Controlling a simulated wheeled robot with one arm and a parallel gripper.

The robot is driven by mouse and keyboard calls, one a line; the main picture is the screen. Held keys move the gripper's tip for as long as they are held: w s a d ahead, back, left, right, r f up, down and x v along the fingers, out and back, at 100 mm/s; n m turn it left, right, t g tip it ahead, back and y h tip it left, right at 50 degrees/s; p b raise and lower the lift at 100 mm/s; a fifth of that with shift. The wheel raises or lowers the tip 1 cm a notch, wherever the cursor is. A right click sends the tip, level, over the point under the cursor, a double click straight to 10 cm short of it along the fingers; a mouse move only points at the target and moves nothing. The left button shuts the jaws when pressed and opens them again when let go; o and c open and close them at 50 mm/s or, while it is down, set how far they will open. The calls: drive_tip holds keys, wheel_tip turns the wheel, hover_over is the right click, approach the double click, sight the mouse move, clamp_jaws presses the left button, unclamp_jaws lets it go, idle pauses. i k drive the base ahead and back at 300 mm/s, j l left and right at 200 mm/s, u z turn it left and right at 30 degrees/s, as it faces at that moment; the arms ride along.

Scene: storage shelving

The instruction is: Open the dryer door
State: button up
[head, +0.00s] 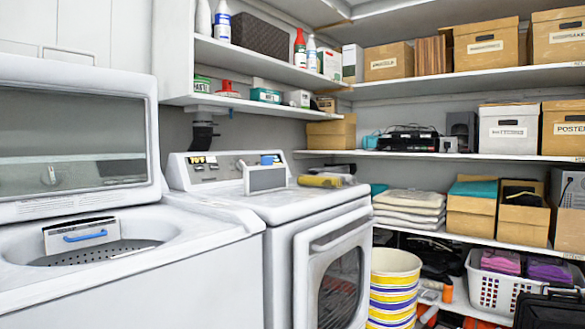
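The white dryer (281,207) stands in the middle of the head view, its front turned toward the right. Its dryer door (304,277) is on that front face and appears shut. The door has a dark window (340,287) and a long, pale handle bar (342,235) across its upper part. The lower part of the door is cut off by the picture's bottom edge. My gripper is not in view.
A top-loading washer (190,270) with its lid (75,130) raised stands left of the dryer. A striped bucket (395,265) stands right beside the dryer door. A white basket (497,290) and a black case (548,308) are at lower right. Loaded shelves (450,154) line the back.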

sight(332, 258)
drive_tip(key=i+l+u, duration=0.35)
drive_tip(key=i+l, duration=0.2)
drive_tip(key=i, duration=0.5)
drive_tip(key=i+l+u, duration=0.4)
drive_tip(key=i+l, duration=0.45)
drive_tip(key=i, duration=0.1)
